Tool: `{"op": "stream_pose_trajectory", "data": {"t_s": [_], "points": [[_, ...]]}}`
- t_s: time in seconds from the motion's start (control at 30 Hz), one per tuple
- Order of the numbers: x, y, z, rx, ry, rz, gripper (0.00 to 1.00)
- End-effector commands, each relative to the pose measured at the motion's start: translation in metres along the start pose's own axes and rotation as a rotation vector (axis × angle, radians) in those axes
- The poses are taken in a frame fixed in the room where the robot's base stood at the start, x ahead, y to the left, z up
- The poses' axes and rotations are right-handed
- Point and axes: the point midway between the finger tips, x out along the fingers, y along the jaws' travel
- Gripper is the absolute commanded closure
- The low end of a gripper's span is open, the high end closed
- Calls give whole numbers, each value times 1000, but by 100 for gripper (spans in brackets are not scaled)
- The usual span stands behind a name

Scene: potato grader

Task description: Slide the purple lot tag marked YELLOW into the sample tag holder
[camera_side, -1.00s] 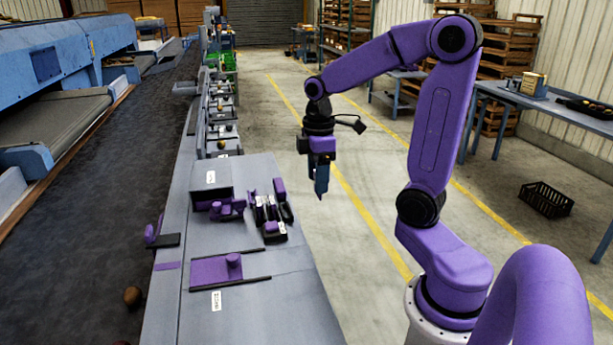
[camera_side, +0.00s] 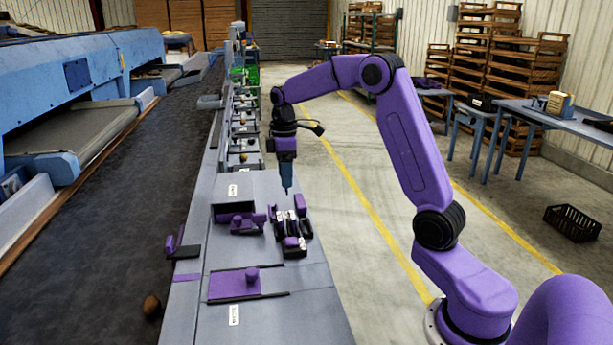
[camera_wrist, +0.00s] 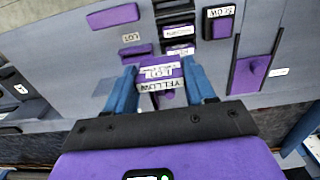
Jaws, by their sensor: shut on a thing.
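My gripper (camera_side: 287,189) is above the grey bench beside the belt, over the back of the tag rack, pointing down. In the wrist view its two blue fingers (camera_wrist: 163,88) are shut on the purple tag marked YELLOW (camera_wrist: 161,97), with white LOT and YELLOW labels facing the camera. The tag is too small to make out in the side view. The black rack (camera_side: 293,244) holds several purple and black pieces; it also shows in the wrist view (camera_wrist: 172,12). A purple block (camera_side: 247,222) stands left of the rack. I cannot tell which piece is the sample tag holder.
A purple sliding plate (camera_side: 225,286) with a knob lies nearer the front. A purple and black piece (camera_side: 178,243) is at the belt-side edge. A brown potato (camera_side: 151,306) lies on the dark belt.

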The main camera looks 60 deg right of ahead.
Motion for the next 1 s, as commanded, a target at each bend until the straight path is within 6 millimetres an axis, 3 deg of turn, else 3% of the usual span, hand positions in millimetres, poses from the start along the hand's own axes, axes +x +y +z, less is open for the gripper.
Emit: {"op": "stream_pose_trajectory", "data": {"t_s": [0.1,0.33,0.57,1.0], "points": [[14,24,-14,1,-1,-1,67],[31,51,-29,0,0,0,67],[41,57,-32,0,0,-1,67],[79,57,-32,1,0,0,67]]}}
